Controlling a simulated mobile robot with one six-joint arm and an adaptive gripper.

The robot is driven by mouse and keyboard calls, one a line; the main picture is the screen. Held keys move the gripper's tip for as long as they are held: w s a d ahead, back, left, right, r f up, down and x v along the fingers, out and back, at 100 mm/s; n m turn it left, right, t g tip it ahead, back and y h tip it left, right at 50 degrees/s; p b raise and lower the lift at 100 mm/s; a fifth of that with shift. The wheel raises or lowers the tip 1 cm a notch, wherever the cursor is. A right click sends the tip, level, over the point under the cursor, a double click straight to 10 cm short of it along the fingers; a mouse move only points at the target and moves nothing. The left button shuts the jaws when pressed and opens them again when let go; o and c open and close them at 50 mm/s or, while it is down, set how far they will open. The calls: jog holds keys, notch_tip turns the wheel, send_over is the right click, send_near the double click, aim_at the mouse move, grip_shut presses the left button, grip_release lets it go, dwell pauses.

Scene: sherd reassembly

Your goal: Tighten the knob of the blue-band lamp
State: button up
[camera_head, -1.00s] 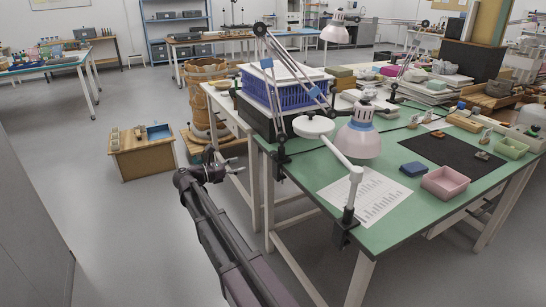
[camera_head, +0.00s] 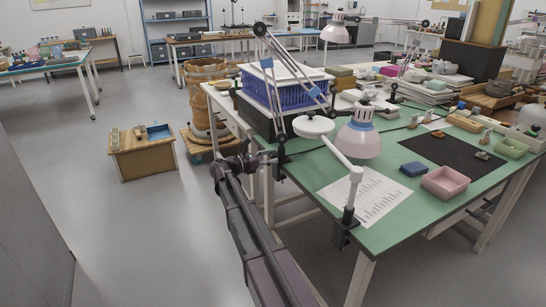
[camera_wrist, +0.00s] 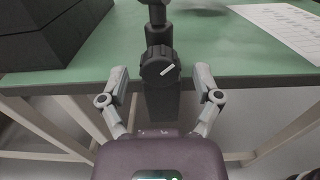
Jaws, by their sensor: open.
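In the head view my gripper (camera_head: 270,158) is beside the clamp (camera_head: 281,152); the knob is not clear there.
A white lamp (camera_head: 350,180) is clamped nearer on the same table edge. The green table (camera_head: 392,225) carries a printed sheet (camera_head: 366,196), a pink bin (camera_head: 445,183) and a blue crate (camera_head: 275,92) at the back left. Open floor (camera_head: 130,235) lies to the left.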

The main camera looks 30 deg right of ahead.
jog(key=shift+d, duration=0.65)
grip_shut()
jog(key=shift+m, duration=0.3)
jog(key=shift+w+m, duration=0.1)
jog(key=shift+m, duration=2)
